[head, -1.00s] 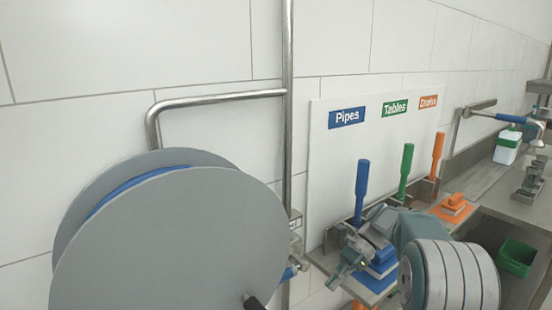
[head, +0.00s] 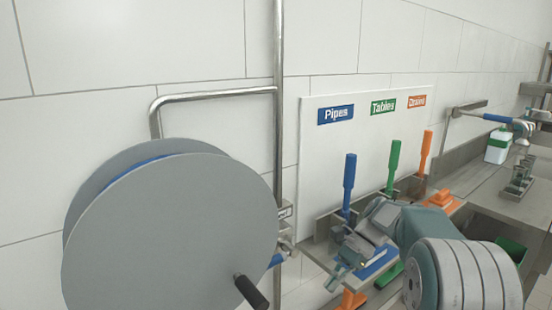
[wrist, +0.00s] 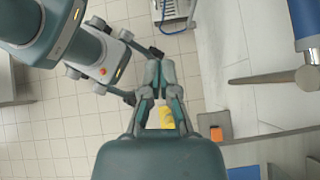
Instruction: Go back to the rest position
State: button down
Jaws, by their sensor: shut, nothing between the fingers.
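My gripper (head: 340,278) is at the lower middle of the head view, in front of the blue, green and orange brushes at the wall board. In the wrist view its fingertips (wrist: 160,62) are together, with nothing held between them. A yellow item (wrist: 166,117) shows in the gap between the finger linkages, apparently beyond the gripper. My arm is folded, and its large round joint hides part of the counter in the head view.
A grey hose reel (head: 170,225) fills the left. A metal pipe (head: 279,110) runs up the tiled wall. The brush board (head: 312,180) has Pipes, Tables and Drains labels. A steel counter (head: 478,178) with a white-green bottle (head: 497,147) is at right.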

jog(key=s+d+r+n+t+h, duration=0.1)
jog(key=s+n+t+h, duration=0.3)
jog(key=s, duration=0.8)
jog(key=s+d+r+n+t+h, duration=0.2)
jog(key=s+r+n+t+h, duration=0.2)
jog(key=s, duration=0.8)
jog(key=shift+s+r+n+t, duration=0.2)
jog(key=shift+n+t, duration=1.1)
jog(key=shift+n, duration=0.9)
